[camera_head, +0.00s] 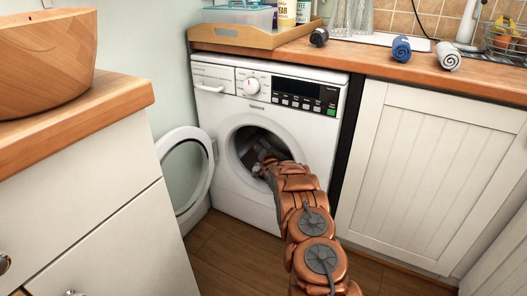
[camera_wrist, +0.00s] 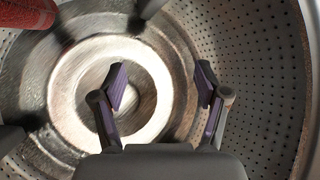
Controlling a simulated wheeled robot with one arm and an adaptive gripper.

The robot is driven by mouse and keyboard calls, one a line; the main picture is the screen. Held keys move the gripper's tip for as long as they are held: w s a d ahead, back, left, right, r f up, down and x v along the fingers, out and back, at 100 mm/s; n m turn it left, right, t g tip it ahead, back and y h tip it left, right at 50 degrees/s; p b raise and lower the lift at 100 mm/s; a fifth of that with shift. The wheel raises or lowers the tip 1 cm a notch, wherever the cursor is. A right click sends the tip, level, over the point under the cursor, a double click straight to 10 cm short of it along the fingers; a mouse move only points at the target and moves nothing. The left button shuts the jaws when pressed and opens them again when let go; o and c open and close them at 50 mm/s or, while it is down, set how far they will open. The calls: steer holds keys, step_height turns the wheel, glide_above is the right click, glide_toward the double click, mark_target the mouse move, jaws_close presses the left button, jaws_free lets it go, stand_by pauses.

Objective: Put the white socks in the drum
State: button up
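The white socks (camera_head: 448,56), a small roll with a dark spiral end, lie on the wooden counter at the upper right of the head view. The washing machine's drum (camera_head: 247,146) is seen through its round opening, and its perforated metal wall (camera_wrist: 257,60) fills the wrist view. The machine's door (camera_head: 206,180) stands open to the left. My arm reaches into the opening. My gripper (camera_wrist: 160,82) is inside the drum, its two fingers apart with nothing between them. In the head view the gripper is mostly hidden in the drum's shadow.
A red textured item (camera_wrist: 27,13) is in the drum at the wrist view's top left. Blue socks (camera_head: 401,49) and a dark roll (camera_head: 319,37) lie left of the white socks. A wooden tray (camera_head: 235,37) and a wire basket (camera_head: 500,42) stand on the counter.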

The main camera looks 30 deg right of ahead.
steer(key=shift+o, duration=0.6)
steer(key=shift+s+r, duration=0.1)
steer(key=v, duration=1.1)
steer(key=shift+s, duration=0.35)
steer(key=shift+a+r, duration=0.1)
steer(key=shift+a, duration=0.05)
stand_by(0.8)
